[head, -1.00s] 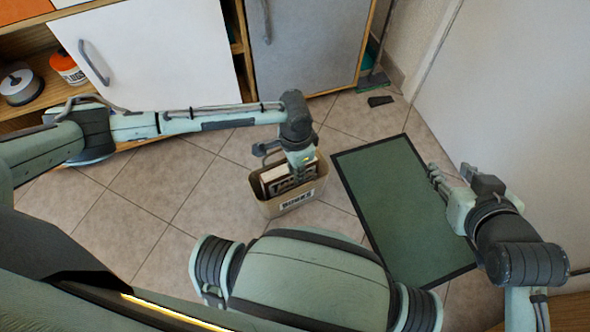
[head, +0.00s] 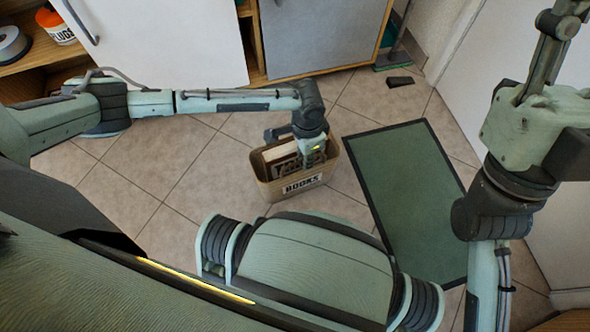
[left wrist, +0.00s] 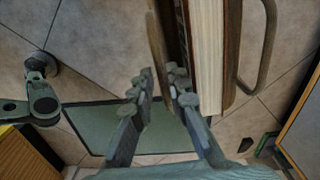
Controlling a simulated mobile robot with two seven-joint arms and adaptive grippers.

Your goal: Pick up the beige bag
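The beige bag (head: 262,172) stands on the tiled floor, with books in it and a BOOKS label on its front. My left gripper (head: 318,160) is at its far right rim. In the left wrist view, the fingertips of this gripper (left wrist: 161,88) are close together on either side of the bag's thin brown wall (left wrist: 157,45) and look shut on it. Part of the grip is hidden in the head view. My right gripper (head: 548,65) is raised at the right edge, apart from the bag; its fingertips are partly cut off.
A green mat (head: 405,190) lies just right of the bag. A white cabinet door (head: 165,40) and a grey door (head: 320,35) stand behind. A white wall (head: 500,55) is at the right. Bare tiles lie left of the bag.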

